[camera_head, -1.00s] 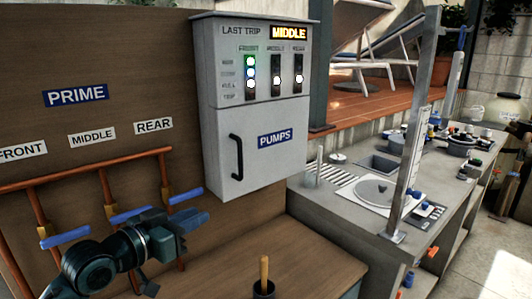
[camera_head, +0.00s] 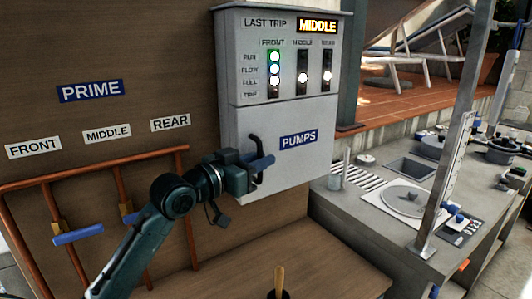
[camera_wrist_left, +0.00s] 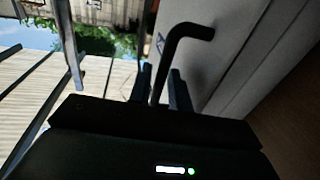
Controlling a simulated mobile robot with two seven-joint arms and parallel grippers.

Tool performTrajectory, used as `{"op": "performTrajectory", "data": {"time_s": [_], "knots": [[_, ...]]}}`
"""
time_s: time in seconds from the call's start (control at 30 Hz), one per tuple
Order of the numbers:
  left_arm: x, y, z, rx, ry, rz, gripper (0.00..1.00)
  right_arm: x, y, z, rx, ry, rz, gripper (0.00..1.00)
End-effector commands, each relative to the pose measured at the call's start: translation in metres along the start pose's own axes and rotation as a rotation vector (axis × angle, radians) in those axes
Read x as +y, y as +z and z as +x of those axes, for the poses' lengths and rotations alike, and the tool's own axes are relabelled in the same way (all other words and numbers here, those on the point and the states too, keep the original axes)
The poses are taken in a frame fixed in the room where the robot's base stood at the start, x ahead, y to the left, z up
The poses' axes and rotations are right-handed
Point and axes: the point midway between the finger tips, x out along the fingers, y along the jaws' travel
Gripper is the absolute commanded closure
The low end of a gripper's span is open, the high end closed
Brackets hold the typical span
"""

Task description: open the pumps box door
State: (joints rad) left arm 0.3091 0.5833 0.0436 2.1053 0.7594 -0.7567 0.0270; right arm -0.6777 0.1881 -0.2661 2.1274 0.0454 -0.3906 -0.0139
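The pumps box (camera_head: 285,100) is a grey cabinet on the brown wall panel. Its lower door (camera_head: 300,175) carries a blue PUMPS label and looks closed. The black door handle (camera_head: 256,146) is a bar at the door's left side, partly hidden by my left gripper (camera_head: 262,168). In the left wrist view the handle (camera_wrist_left: 185,32) runs down between the two fingers of my left gripper (camera_wrist_left: 162,85). The fingers stand apart on either side of the bar, with small gaps that suggest no firm grip. My right gripper is not in view.
Copper pipes with blue levers (camera_head: 78,235) run along the panel at left, near my left arm. A wooden-handled tool (camera_head: 280,280) stands on the brown bench below the box. A grey counter (camera_head: 385,225) with a post is at right.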

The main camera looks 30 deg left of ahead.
Motion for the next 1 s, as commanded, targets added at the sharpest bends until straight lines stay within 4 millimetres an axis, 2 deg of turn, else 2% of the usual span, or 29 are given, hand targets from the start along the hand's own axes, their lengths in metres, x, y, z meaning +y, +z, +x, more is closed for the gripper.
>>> {"op": "performTrajectory", "data": {"time_s": [0.1, 0.2, 0.5, 0.77, 1.0], "knots": [[0.000, -0.001, 0.014, 0.001, 0.000, -0.003, 0.80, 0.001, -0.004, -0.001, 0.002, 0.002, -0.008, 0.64], [0.000, 0.000, 0.020, 0.001, 0.000, -0.002, 0.80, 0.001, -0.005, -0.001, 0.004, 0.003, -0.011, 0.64], [0.000, 0.001, 0.022, 0.000, -0.001, 0.000, 0.80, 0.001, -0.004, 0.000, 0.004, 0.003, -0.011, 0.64], [0.000, 0.001, 0.022, 0.000, 0.000, 0.000, 1.00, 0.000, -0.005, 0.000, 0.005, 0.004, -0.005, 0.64], [0.000, 0.001, 0.022, 0.000, -0.001, -0.001, 1.00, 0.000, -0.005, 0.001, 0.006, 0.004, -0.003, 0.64]]}}
